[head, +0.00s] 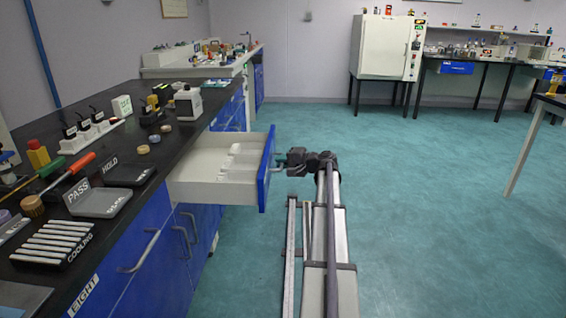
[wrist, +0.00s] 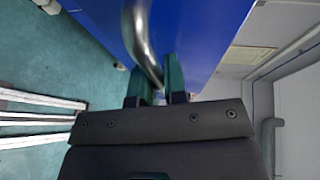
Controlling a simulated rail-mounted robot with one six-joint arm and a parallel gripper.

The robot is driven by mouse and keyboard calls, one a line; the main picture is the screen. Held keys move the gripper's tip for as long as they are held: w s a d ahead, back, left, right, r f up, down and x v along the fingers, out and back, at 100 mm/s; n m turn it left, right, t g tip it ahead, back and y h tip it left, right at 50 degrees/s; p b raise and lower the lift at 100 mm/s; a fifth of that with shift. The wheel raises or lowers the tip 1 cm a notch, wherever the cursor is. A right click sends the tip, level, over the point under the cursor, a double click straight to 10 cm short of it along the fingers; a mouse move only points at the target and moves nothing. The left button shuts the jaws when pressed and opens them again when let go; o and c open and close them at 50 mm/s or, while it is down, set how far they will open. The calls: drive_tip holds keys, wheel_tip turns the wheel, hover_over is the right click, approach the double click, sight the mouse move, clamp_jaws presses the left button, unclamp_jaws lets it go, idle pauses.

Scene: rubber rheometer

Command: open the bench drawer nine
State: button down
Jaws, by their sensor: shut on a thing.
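A bench drawer (head: 212,180) with white inner walls and a blue front (head: 266,168) stands pulled out from the black-topped bench in the head view. Some pale items lie inside it. My gripper (head: 282,165) is at the outer side of the blue front. In the wrist view, my gripper (wrist: 158,92) is shut on the drawer's curved metal handle (wrist: 142,45), with the blue front behind it. No number shows on this drawer front.
The black bench top (head: 120,205) carries PASS and HOLD trays, a COOLING rack and tools. Closed blue fronts with metal handles lie below, one marked EIGHT (head: 84,296). The teal floor (head: 420,220) to the right is clear. A white oven (head: 386,48) stands far back.

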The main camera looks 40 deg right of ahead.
drive_tip(key=c, duration=1.2)
unclamp_jaws()
drive_tip(key=p+v, duration=0.2)
drive_tip(key=v, duration=0.8)
drive_tip(key=shift+s+r, duration=0.1)
drive_tip(key=shift+s, duration=0.25)
